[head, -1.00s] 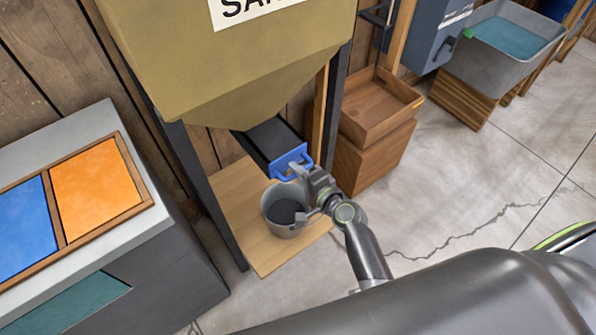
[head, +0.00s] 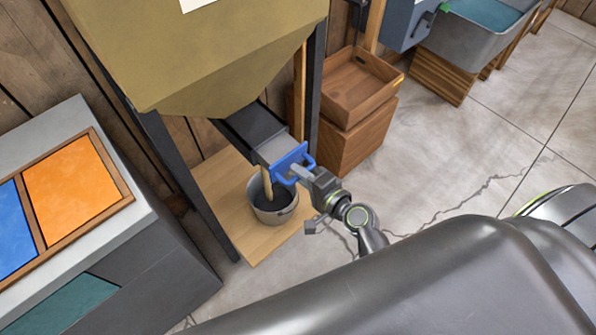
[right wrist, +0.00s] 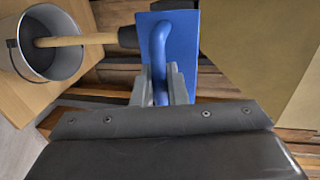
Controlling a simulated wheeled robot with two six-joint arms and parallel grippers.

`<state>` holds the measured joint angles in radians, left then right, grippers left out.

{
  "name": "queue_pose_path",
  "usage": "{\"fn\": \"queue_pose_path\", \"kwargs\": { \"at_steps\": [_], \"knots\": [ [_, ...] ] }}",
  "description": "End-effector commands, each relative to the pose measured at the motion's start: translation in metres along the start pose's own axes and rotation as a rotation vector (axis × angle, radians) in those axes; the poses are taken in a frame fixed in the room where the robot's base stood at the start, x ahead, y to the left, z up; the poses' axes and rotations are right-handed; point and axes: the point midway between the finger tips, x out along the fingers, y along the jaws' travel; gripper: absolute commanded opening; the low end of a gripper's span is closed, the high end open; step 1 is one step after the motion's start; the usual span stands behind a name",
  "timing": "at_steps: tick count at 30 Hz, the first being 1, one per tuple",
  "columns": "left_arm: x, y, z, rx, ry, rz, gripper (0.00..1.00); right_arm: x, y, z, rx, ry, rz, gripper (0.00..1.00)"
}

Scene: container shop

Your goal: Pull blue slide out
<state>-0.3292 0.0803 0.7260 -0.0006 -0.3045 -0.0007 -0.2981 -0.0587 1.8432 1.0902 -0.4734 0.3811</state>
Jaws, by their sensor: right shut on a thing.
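The blue slide (head: 286,158) sits at the front end of the dark chute (head: 240,130) under the tan hopper. A grey plate (head: 275,147) shows between the chute and the blue front. My right gripper (head: 301,172) is shut on the slide's blue handle. In the right wrist view the fingers (right wrist: 160,88) close around the handle bar, with the blue plate (right wrist: 182,45) behind it. A tan stream (head: 267,185) runs from the chute down into the metal bucket (head: 271,214); the stream (right wrist: 85,39) also shows in the right wrist view. My left gripper is not in view.
The bucket stands on a wooden board (head: 225,215) between the hopper's dark legs (head: 190,180). A wooden tray (head: 360,85) on a wooden block stands to the right. A grey cabinet (head: 150,260) stands at left.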

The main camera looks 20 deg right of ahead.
Motion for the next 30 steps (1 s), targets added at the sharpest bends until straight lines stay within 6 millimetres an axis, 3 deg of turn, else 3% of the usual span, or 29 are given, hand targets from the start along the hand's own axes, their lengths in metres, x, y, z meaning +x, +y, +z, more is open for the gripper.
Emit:
{"fn": "queue_pose_path", "kwargs": {
  "at_steps": [5,20,23,30],
  "knots": [
    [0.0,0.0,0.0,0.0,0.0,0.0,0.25,-0.002,0.003,0.0,0.0,-0.002,0.008,0.29],
    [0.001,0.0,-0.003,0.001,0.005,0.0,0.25,-0.006,0.003,0.0,0.0,0.0,0.005,0.29],
    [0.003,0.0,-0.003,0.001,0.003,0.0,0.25,-0.018,0.003,0.0,0.0,0.001,0.006,0.29],
    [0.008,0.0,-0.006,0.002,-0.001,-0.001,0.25,-0.067,0.004,0.0,-0.001,0.0,0.008,0.29]
  ]
}}
